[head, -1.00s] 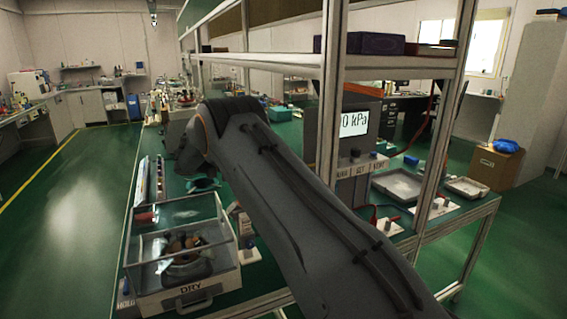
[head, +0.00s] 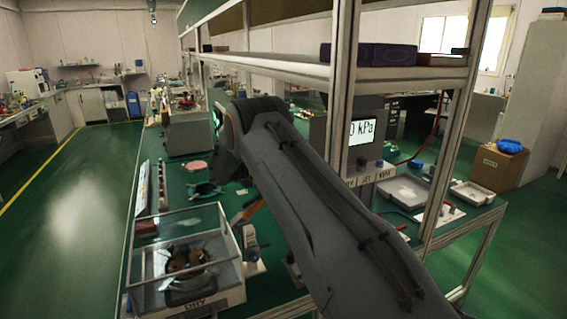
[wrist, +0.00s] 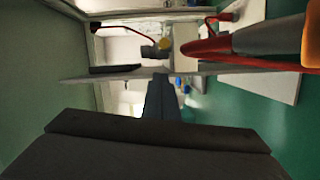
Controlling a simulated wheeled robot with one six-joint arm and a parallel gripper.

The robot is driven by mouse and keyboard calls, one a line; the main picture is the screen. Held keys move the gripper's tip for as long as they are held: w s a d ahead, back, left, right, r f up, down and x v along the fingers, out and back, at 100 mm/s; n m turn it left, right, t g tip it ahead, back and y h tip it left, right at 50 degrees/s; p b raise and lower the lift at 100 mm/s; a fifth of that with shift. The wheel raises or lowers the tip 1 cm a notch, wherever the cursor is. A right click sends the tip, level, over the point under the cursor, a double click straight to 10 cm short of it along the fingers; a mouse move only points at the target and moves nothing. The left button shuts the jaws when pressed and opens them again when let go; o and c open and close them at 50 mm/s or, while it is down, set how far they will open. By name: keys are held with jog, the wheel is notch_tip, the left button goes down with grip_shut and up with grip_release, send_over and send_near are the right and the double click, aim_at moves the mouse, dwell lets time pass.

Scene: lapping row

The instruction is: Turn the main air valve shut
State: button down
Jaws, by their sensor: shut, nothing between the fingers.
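I cannot make out the main air valve with certainty in either view. In the wrist view, a small yellow round part on a grey fitting (wrist: 160,47) has a thin red hose running to it; I cannot tell if this is the valve. My gripper (wrist: 160,85) shows in the wrist view as a narrow dark shape, shut and empty, ahead of a broad dark body. It appears apart from the yellow part. In the head view my arm reaches up over the bench and hides its far end, so the gripper is not visible there.
A clear-lidded box (head: 190,262) stands at the bench's near left. A thick red hose (wrist: 235,42) crosses the wrist view's upper right. Green floor at left is clear.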

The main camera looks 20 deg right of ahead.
jog(key=shift+s+a+f+p, duration=0.15)
jog(key=shift+s+p, duration=0.3)
jog(key=shift+s, duration=0.35)
jog(key=shift+s+f+p, duration=0.1)
jog(key=shift+s+p, duration=0.35)
jog(key=shift+s, duration=0.35)
jog(key=shift+s+a+b, duration=0.1)
jog(key=shift+s+b, duration=0.3)
jog(key=shift+s, duration=0.05)
jog(key=shift+w, duration=0.1)
